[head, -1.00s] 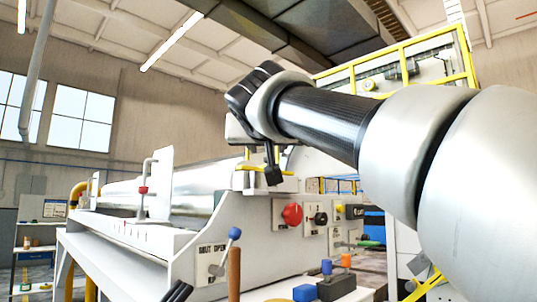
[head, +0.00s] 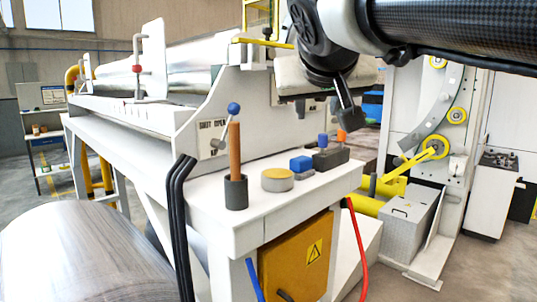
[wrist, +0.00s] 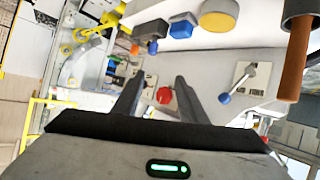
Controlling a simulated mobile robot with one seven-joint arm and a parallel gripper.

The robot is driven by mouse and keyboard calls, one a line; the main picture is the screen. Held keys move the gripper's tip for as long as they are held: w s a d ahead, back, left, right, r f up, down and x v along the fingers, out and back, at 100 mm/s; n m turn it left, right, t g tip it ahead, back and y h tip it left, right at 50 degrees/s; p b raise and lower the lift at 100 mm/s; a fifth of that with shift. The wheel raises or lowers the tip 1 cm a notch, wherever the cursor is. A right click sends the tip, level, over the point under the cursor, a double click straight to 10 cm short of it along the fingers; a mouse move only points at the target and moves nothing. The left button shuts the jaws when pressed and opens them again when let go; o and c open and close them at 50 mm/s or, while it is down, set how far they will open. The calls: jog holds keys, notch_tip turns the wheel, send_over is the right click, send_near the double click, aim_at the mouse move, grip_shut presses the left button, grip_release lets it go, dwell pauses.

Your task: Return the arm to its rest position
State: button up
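My arm, with its dark carbon-patterned link, crosses the upper right of the head view. My gripper (head: 346,105) hangs at its end, with a dark finger pointing down above the machine's control ledge (head: 225,222). In the wrist view my gripper (wrist: 155,85) shows two dark fingers standing apart with nothing between them. A red knob (wrist: 165,96) on the machine's panel shows in the gap beyond the fingers. The arm hides part of that panel in the head view.
The ledge carries a brown rod in a dark cup (head: 235,192), a yellow-topped disc (head: 278,180) and blue and orange-topped blocks (head: 328,158). A blue-knobbed lever (head: 233,109) stands by the panel. A large coil (head: 85,255) lies front left. Floor shows at far right.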

jog(key=s+d+f+g+p, duration=0.2)
jog(key=s+f+g, duration=0.1)
jog(key=s+f, duration=0.7)
jog(key=s+d+f+g+y+p, duration=0.1)
jog(key=s+d+f+g+p, duration=0.1)
jog(key=s+f, duration=0.8)
notch_tip(320, 180, down, 6)
jog(key=shift+s+d+r+g+y, duration=0.25)
jog(key=shift+d+g, duration=0.3)
jog(key=shift+g, duration=0.55)
